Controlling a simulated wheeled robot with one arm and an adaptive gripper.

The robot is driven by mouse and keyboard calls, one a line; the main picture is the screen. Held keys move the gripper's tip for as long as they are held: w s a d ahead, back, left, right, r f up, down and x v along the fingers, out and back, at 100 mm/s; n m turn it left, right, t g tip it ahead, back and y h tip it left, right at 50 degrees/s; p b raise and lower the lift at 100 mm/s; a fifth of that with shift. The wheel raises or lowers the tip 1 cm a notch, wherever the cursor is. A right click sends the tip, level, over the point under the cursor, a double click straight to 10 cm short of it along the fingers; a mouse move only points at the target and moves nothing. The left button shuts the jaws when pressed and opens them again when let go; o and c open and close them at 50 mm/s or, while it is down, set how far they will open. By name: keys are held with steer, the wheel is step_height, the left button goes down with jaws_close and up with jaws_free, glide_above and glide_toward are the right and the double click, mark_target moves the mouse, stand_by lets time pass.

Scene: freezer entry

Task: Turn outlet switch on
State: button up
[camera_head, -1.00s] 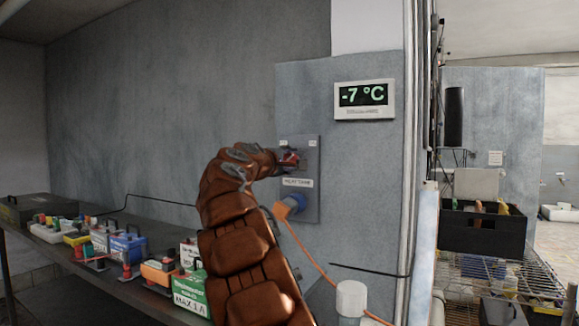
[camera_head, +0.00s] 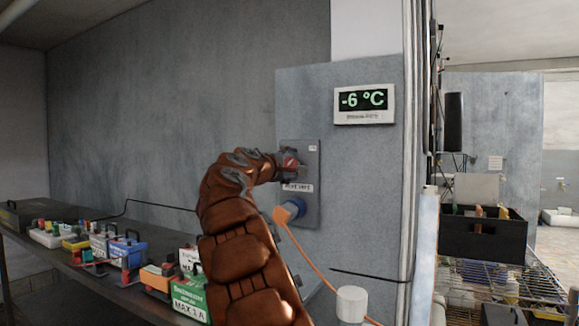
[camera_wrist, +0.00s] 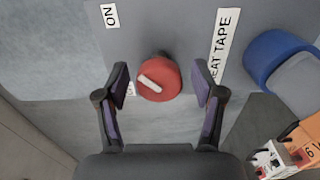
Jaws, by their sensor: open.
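The red round switch knob (camera_wrist: 153,79) with a white pointer bar sits on the grey outlet panel (camera_head: 311,211). It also shows in the head view (camera_head: 291,160), partly covered by my gripper. In the wrist view, the pointer bar lies slanted, and an "ON" label (camera_wrist: 109,15) is at the upper left. A label ending in "EAT TAPE" (camera_wrist: 222,45) is at the right. A blue socket (camera_wrist: 276,60) is beside it; in the head view it is below the knob. My gripper (camera_wrist: 160,71) is open, with one finger on each side of the knob; contact cannot be told.
An orange plug (camera_head: 281,215) with an orange cable is at the blue socket. A shelf (camera_head: 95,280) with several coloured boxes is at the left. A temperature display (camera_head: 364,103) reads -6 °C. A white-capped cylinder (camera_head: 351,303) stands low in front.

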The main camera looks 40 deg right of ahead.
steer(key=v, duration=1.2)
stand_by(0.7)
steer(key=s+a+f+m+g+y, duration=0.1)
steer(key=s+a+f+y, duration=0.45)
steer(key=f, duration=0.75)
steer(key=s+a+f+m+g+y, duration=0.1)
steer(key=s+a+f+g+y, duration=0.15)
steer(key=s+a+f, duration=0.6)
steer(key=s+a+f+m+g+y, duration=0.15)
steer(key=s+a+f+y, duration=0.45)
steer(key=f, duration=1)
steer(key=s+a+f+g+y, duration=0.2)
steer(key=s+a+f, duration=0.35)
steer(key=s, duration=0.25)
steer(key=s+a+f+g+y, duration=0.1)
steer(key=s+a+f, duration=0.4)
steer(key=s+a, duration=0.3)
step_height(320, 180, up, 15)
steer(key=t+p, duration=0.1)
steer(key=p, duration=1.2)
steer(key=shift+d+f+p, duration=0.2)
steer(key=shift+d+p, duration=0.1)
steer(key=shift+d, duration=0.1)
